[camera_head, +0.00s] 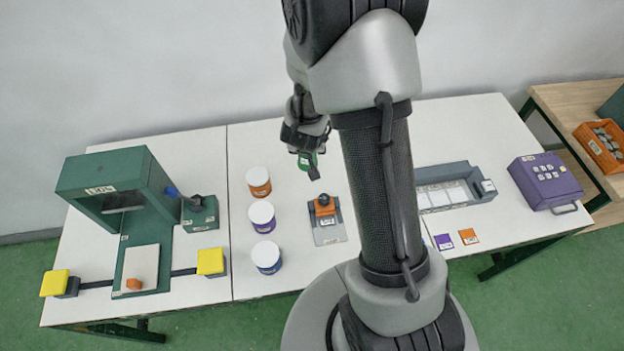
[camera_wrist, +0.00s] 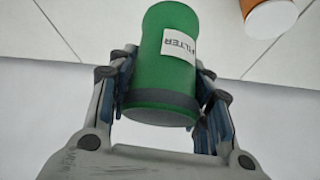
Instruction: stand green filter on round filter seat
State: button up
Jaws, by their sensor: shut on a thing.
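The green filter (camera_head: 307,159) is a cylinder with a white label, held above the back of the white table in the head view. In the wrist view the green filter (camera_wrist: 165,50) shows its "FILTER" label and a dark band near its lower end. My gripper (camera_head: 303,145) is shut on it, with one finger on each side of its body in the wrist view (camera_wrist: 163,88). A small dark thing (camera_head: 313,173) shows just below the filter in the head view; I cannot tell whether it is the round filter seat. I cannot make out the seat elsewhere.
Orange (camera_head: 258,181), purple (camera_head: 262,216) and blue (camera_head: 266,256) lidded jars stand left of my arm. An orange block with a dark knob (camera_head: 325,206) sits on a grey plate. A green press (camera_head: 150,215) stands further left. A grey tray (camera_head: 462,198) and purple box (camera_head: 545,181) are right.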

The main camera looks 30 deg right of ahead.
notch_tip(320, 180, down, 16)
jog(key=b, duration=0.6)
jog(key=shift+w+r, duration=0.1)
jog(key=shift+w, duration=0.05)
jog(key=o, duration=1.1)
jog(key=shift+f+b, duration=0.2)
jog(key=shift+b, duration=0.1)
